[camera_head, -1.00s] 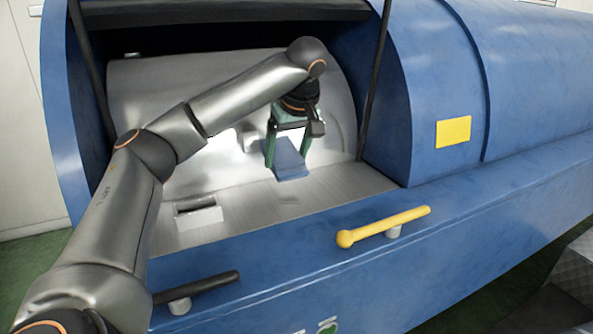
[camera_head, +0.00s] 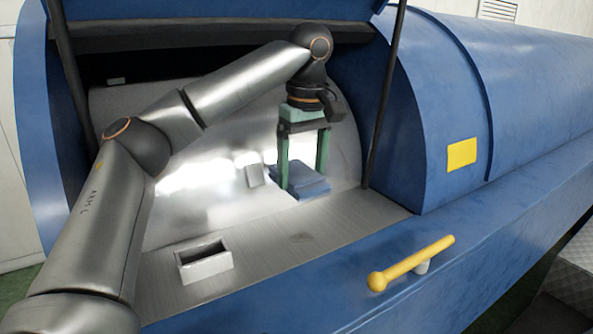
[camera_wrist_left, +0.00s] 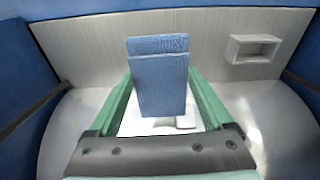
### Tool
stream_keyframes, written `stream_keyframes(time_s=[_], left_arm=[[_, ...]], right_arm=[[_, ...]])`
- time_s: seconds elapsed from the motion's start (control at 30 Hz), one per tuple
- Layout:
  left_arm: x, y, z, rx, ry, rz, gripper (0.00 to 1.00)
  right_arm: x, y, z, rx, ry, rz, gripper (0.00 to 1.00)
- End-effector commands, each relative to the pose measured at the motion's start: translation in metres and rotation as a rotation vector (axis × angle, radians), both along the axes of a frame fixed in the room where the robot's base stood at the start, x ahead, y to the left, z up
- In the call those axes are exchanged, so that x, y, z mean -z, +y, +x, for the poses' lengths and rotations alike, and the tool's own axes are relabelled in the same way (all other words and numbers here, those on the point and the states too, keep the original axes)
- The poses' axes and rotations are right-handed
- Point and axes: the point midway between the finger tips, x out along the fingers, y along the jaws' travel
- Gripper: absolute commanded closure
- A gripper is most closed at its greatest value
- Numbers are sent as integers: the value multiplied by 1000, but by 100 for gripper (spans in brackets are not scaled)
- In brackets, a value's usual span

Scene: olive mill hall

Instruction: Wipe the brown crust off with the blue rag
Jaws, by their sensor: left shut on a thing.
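The blue rag (camera_head: 311,181) is a folded, flat cloth at the back of the bare metal ledge, against the curved silver drum. My left gripper (camera_head: 303,178), with green fingers pointing down, is shut on it. In the left wrist view the rag (camera_wrist_left: 160,85) stands out between the two green fingers. I cannot tell whether its lower edge touches the metal. No clearly brown crust shows; a faint grey-brown mark (camera_head: 301,237) lies on the ledge in front of the rag. The metal behind the rag is hidden. My right gripper is not in view.
The blue machine housing (camera_head: 430,120) surrounds the opening, with dark struts (camera_head: 383,100) at both sides. An open pale box (camera_head: 204,267) stands on the ledge (camera_head: 260,250) at left; it also shows in the wrist view (camera_wrist_left: 254,48). A yellow handle (camera_head: 412,263) sticks out in front.

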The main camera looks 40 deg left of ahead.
Motion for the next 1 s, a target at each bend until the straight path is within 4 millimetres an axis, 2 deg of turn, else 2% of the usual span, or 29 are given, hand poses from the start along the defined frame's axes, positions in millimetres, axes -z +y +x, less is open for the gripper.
stream_keyframes(time_s=[0.17, 0.63, 1.0], left_arm=[[3, -3, -1, -3, 5, -10, 100], [44, -2, -1, -6, 4, -9, 100], [48, -2, -1, -6, 3, -10, 100]], right_arm=[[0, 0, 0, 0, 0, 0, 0], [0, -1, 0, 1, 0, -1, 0], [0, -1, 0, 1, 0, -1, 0]])
